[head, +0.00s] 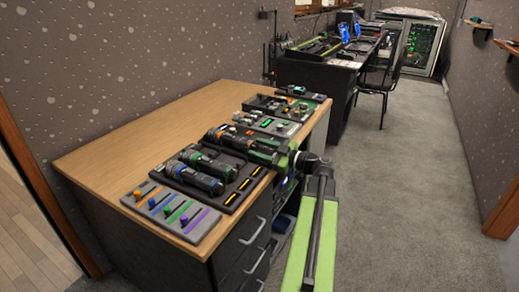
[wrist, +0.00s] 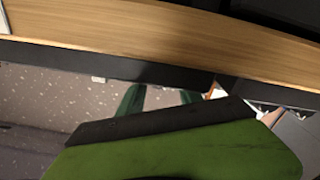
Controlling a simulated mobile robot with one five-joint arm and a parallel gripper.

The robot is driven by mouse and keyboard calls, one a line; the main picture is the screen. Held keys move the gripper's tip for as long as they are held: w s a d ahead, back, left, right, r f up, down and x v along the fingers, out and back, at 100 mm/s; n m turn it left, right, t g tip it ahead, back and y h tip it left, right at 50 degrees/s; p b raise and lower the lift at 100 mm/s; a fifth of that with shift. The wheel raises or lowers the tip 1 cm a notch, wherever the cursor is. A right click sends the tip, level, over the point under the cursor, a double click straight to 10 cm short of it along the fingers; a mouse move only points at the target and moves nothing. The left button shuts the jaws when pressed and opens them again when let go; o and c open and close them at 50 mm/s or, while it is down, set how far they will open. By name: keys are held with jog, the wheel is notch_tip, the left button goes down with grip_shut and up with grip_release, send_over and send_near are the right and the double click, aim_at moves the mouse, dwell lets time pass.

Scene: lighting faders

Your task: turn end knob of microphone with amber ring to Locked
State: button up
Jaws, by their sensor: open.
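In the head view, several dark microphones lie side by side in a black tray (head: 229,208) on the desk. The rear one shows an orange-amber band near its left end, so I take it as the microphone with the amber ring (head: 221,134). The others show blue and green marks. Its right part is partly hidden behind my arm, and its end knob and Locked mark are too small to make out. My gripper shows in the wrist view (wrist: 160,97), with two green fingers apart and nothing between them. It is at the desk's front edge, to the right of the microphones.
The wooden desk (head: 105,150) has drawers with handles below its front edge. A panel of coloured faders (head: 172,212) lies at the near end, other control panels (head: 285,106) at the far end. The carpet (head: 400,200) to the right is clear; a chair (head: 378,83) stands further back.

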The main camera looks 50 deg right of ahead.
jog(key=shift+c, duration=0.4)
grip_shut()
jog(key=m, duration=0.3)
jog(key=shift+m, duration=0.4)
jog(key=shift+d+m, duration=0.15)
jog(key=shift+m, duration=1.65)
